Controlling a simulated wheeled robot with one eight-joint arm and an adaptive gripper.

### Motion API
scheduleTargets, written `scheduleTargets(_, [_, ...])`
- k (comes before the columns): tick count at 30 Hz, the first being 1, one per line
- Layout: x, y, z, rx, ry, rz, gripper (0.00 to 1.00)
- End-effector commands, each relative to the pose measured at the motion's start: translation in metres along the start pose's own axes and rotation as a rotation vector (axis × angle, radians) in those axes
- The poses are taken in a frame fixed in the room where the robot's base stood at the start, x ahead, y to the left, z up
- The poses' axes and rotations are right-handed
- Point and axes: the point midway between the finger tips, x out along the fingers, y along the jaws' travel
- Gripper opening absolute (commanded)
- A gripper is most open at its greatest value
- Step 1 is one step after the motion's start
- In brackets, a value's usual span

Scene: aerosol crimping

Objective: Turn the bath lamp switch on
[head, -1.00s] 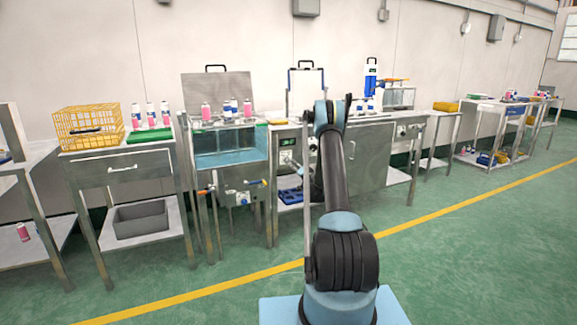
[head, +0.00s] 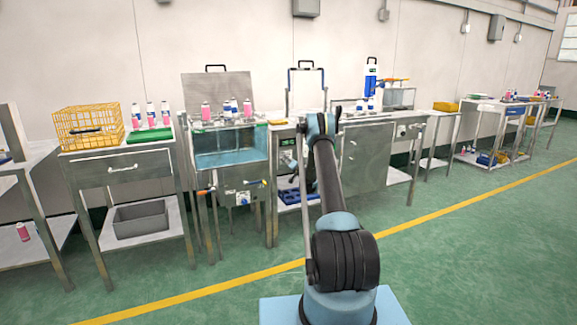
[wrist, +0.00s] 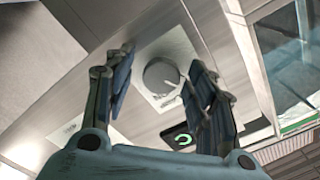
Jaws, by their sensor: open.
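A round grey knob (wrist: 161,75) sits on a pale square plate on a metal panel in the wrist view. It looks like the switch. My gripper (wrist: 163,62) is open, with one finger on either side of the knob in the picture. Whether the fingers touch it cannot be told. A small dark display (wrist: 181,140) with a green curved mark is beside the plate, partly behind the right finger. The water bath (head: 231,158) stands left of my arm in the head view, and its glass edge shows at the right of the wrist view (wrist: 285,55). My arm mostly hides the gripper in the head view.
Cans (head: 206,111) stand on the bath top. Steel benches line the wall on both sides. A yellow basket (head: 88,127) is on the left bench. Blue and orange valve handles (head: 205,191) stick out below the bath. The green floor in front is clear.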

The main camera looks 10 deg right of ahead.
Motion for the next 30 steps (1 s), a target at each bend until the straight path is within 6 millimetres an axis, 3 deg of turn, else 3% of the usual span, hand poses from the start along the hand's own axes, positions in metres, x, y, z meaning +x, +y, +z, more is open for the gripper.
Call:
scheduleTargets(2, [-0.0002,0.0,-0.0001,0.0,0.0,0.0,0.51])
scheduleTargets(8, [-0.0003,0.0001,-0.0002,0.0,0.0,0.0,0.08])
scheduleTargets(20, [-0.0007,0.0013,-0.0007,0.038,0.001,0.001,0.06])
scheduleTargets(30, [-0.001,0.0027,-0.0012,0.26,0.002,0.002,0.06])
